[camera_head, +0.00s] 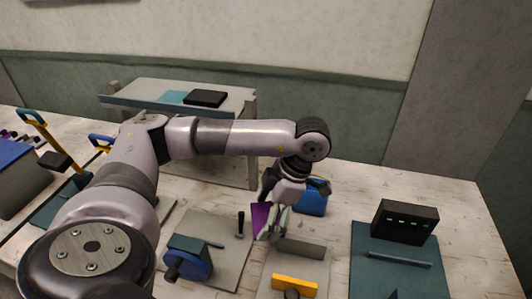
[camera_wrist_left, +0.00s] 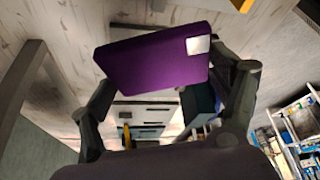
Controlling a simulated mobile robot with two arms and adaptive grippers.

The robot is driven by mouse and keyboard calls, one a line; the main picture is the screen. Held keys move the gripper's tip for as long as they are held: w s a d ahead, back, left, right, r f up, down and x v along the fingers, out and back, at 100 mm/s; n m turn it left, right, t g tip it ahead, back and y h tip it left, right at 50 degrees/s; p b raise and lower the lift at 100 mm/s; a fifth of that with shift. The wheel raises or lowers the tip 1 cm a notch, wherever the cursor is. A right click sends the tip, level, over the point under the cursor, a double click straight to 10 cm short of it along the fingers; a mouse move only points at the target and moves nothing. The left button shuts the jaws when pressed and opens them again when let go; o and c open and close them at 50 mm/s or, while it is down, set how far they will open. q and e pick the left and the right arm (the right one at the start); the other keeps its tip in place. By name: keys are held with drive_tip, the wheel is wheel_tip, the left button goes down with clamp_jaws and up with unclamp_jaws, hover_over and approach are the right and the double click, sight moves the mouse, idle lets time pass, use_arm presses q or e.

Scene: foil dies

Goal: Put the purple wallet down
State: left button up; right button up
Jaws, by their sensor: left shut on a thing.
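The purple wallet (camera_head: 259,217) is in my left gripper (camera_head: 270,222), at the middle of the worktable in the head view. In the left wrist view the wallet (camera_wrist_left: 150,62) is a flat purple slab with a pale square patch near one corner, held tilted between the two dark fingers. The gripper is shut on it and partly hides it in the head view. The gap between the wallet and the tabletop is hard to judge. My right gripper is not in view.
A blue object (camera_head: 312,202) stands just behind the gripper. A grey mat with a blue-wheeled device (camera_head: 190,258) is at left, and a plate with a yellow bar (camera_head: 294,284) is in front. A black box (camera_head: 405,221) stands at right. A raised shelf (camera_head: 235,100) is behind. Bare wood shows right of the blue object.

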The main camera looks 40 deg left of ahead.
use_arm(q)
drive_tip(key=shift+s+d, duration=1.1)
drive_tip(key=shift+s, duration=0.1)
wheel_tip(320, 180, up, 7)
drive_tip(key=p, duration=0.5)
drive_tip(key=shift+f, duration=0.1)
drive_tip(key=shift+r, duration=0.35)
drive_tip(key=w+d+f+m+t+h+b, duration=0.1)
drive_tip(key=w+d+m+t, duration=0.3)
drive_tip(key=m, duration=1)
drive_tip(key=w+d+f+m+t+h+b, duration=0.1)
drive_tip(key=w+d+f+m+t+b, duration=0.2)
drive_tip(key=m, duration=1.1)
drive_tip(key=w+d+t+b, duration=0.1)
drive_tip(key=w+d, duration=0.2)
drive_tip(key=shift+w+d+h, duration=0.2)
drive_tip(key=shift+h, duration=0.2)
